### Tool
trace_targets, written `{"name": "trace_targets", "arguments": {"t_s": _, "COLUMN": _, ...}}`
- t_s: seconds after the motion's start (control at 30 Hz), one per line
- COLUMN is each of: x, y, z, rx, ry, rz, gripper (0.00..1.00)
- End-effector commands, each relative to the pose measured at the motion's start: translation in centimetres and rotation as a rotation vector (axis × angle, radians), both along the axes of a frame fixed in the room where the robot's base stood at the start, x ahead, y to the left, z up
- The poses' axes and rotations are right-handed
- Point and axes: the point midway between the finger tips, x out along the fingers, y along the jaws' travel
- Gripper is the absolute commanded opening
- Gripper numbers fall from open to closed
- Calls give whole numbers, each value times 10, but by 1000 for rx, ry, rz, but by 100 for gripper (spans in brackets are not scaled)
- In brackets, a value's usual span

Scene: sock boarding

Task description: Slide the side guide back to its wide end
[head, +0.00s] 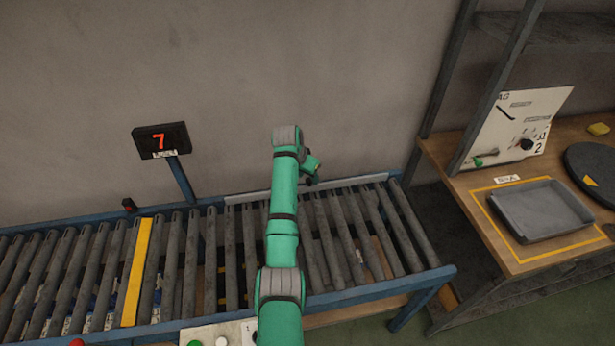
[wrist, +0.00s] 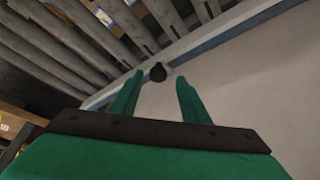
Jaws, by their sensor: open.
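The side guide (head: 350,181) is a long pale grey bar along the far, wall-side edge of the roller conveyor. It runs out on both sides of my green arm, which hides its middle. In the wrist view a dark round knob (wrist: 157,72) stands by the pale rail (wrist: 205,38), between the tips of my two green fingers. My gripper (wrist: 160,77) is open around or just short of the knob; I cannot tell whether it touches. In the head view my gripper (head: 313,177) is small, dark and partly hidden at the guide.
A yellow strip (head: 137,270) crosses the rollers at left. A display (head: 160,140) reading 7 stands on a blue post behind the conveyor. At right a wooden bench (head: 450,165) holds a grey tray (head: 540,222) and a white panel. The rollers right of my arm are clear.

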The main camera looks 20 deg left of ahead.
Motion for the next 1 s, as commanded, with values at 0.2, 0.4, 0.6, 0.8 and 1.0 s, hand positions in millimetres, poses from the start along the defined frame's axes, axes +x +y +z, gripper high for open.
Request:
{"name": "trace_targets", "arguments": {"t_s": 0.2, "x": -14, "y": 4, "z": 36, "rx": 2, "ry": -4, "rz": 1, "gripper": 42}}
{"name": "trace_targets", "arguments": {"t_s": 0.4, "x": -27, "y": 6, "z": 68, "rx": 2, "ry": -3, "rz": 2, "gripper": 42}}
{"name": "trace_targets", "arguments": {"t_s": 0.6, "x": -35, "y": 8, "z": 87, "rx": 1, "ry": -2, "rz": 3, "gripper": 42}}
{"name": "trace_targets", "arguments": {"t_s": 0.8, "x": -37, "y": 9, "z": 92, "rx": 1, "ry": -1, "rz": 3, "gripper": 42}}
{"name": "trace_targets", "arguments": {"t_s": 1.0, "x": -37, "y": 9, "z": 92, "rx": 1, "ry": -1, "rz": 3, "gripper": 42}}
